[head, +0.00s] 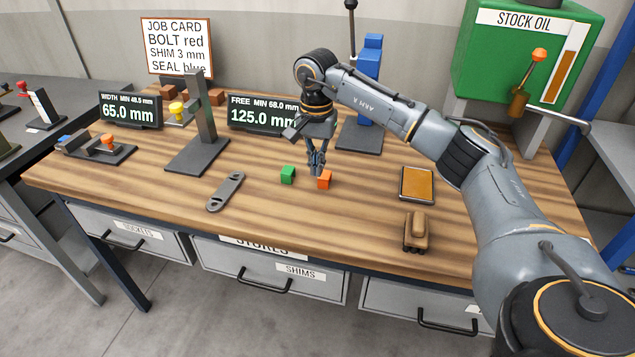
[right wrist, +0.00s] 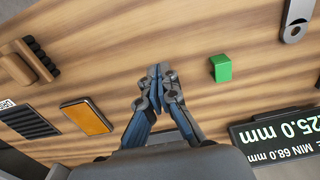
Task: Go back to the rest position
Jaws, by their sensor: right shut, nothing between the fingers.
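My right gripper (head: 317,172) points down over the middle of the wooden workbench (head: 140,185). Its fingers are together and hold nothing. It also shows in the right wrist view (right wrist: 158,72), fingertips together above the wood. An orange cube (head: 325,180) sits by the fingertips in the head view; I cannot tell if they touch it. It does not show in the right wrist view. A green cube (head: 288,174) sits just left of it, and also shows in the right wrist view (right wrist: 221,68). My left gripper is not in view.
A grey slotted bar (head: 225,191) lies to the left. An orange-topped pad (head: 417,184) and a brown brush-like block (head: 416,231) lie to the right. Behind stand a display reading 125.0 mm (head: 262,114), a blue post (head: 369,80) and the green stock oil tank (head: 520,50).

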